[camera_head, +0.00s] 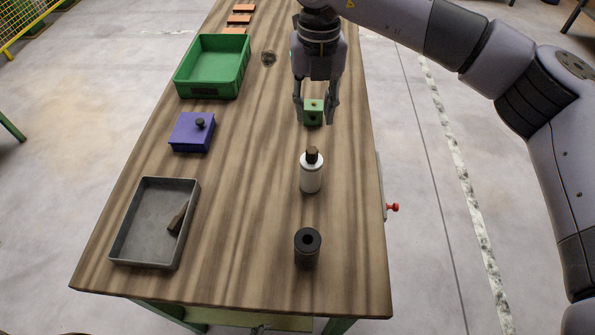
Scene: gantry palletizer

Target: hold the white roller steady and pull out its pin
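The white roller (311,177) stands upright on the wooden table, right of the middle. My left gripper is not in view.
A black hollow cylinder (307,248) stands in front of the roller. On the left are a grey tray (122,235) holding a dark piece (178,218), a purple box (187,133) with a knob, and a green bin (240,80). The table's middle (245,190) is clear.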

